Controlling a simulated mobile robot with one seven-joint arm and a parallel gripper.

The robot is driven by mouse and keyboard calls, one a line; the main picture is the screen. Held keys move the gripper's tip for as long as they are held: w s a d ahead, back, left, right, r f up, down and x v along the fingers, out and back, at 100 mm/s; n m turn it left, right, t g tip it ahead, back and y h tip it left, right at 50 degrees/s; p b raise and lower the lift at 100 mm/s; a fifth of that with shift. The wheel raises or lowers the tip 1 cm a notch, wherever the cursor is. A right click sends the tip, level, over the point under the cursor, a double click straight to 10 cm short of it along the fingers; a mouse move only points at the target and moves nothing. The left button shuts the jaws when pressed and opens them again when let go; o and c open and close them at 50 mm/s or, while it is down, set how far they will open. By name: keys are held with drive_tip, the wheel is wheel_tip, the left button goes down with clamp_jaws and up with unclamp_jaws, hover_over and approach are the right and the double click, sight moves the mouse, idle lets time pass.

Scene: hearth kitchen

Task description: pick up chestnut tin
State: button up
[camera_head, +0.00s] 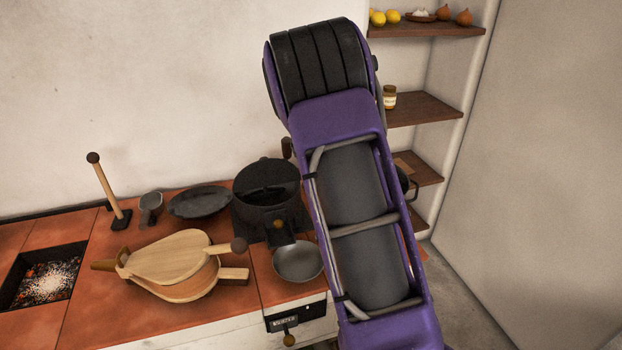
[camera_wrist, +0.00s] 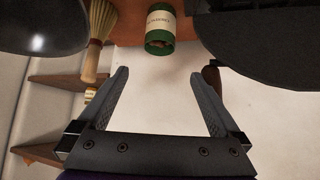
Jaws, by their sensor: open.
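A green tin with a cream label (camera_wrist: 160,28) shows at the top middle of the wrist view, on a reddish-brown surface. It looks like the chestnut tin, but its lettering is too small to read surely. My gripper (camera_wrist: 158,78) is open and empty, its two fingers spread apart. The tin lies beyond the fingertips, roughly centred between them and not touching. In the head view my arm covers the middle right, and neither the gripper nor this tin can be seen.
In the wrist view a wooden-handled brush (camera_wrist: 93,66) stands left of the tin, and a dark pan (camera_wrist: 40,25) and a large dark vessel (camera_wrist: 275,60) flank it. In the head view bellows (camera_head: 175,260), a black pot (camera_head: 266,208) and a small pan (camera_head: 298,262) crowd the counter.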

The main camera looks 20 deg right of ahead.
drive_tip(key=b+x, duration=0.1)
drive_tip(key=x, duration=1.6)
drive_tip(key=shift+w+d+f, duration=0.1)
drive_tip(key=shift+d+f, duration=0.05)
clamp_jaws()
